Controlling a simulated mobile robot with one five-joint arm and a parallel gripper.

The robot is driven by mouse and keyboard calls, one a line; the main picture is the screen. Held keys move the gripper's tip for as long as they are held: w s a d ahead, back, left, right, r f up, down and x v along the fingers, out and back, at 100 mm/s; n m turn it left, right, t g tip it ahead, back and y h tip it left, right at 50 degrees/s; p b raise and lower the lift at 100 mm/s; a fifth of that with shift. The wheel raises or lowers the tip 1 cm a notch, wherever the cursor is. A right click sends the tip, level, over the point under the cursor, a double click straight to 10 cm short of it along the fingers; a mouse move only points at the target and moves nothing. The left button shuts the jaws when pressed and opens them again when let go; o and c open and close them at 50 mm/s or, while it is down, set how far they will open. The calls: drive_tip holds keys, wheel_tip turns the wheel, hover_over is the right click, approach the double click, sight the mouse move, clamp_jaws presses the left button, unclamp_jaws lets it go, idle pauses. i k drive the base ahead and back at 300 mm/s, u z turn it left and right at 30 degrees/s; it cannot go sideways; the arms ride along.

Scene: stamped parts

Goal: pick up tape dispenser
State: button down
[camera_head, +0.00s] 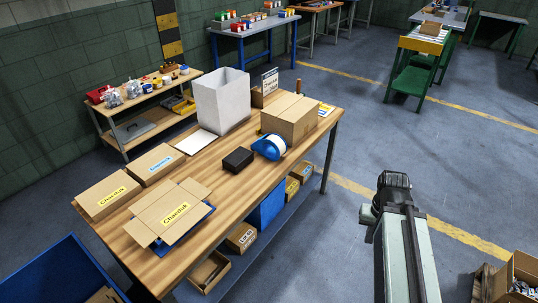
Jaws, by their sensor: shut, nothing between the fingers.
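The tape dispenser (270,147) is blue with a pale roll of tape. It sits on the wooden table (214,182) near its right edge, just in front of a closed cardboard box. My gripper (394,180) is at the end of my raised arm, to the right of the table over the floor. It is shut and empty, well apart from the dispenser. Its fingertips are small and dark, so their detail is hard to make out.
A black box (238,160) lies left of the dispenser. The cardboard box (290,117) and a tall white bin (221,100) stand behind. Flat cartons, one an open box (168,212), cover the table's left end. Floor between table and arm is clear.

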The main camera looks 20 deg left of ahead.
sight(263, 146)
drive_tip(key=u, duration=0.9)
drive_tip(key=i, duration=1.05)
drive_tip(key=u, duration=3.15)
drive_tip(key=k, duration=1.25)
drive_tip(key=z, duration=0.8)
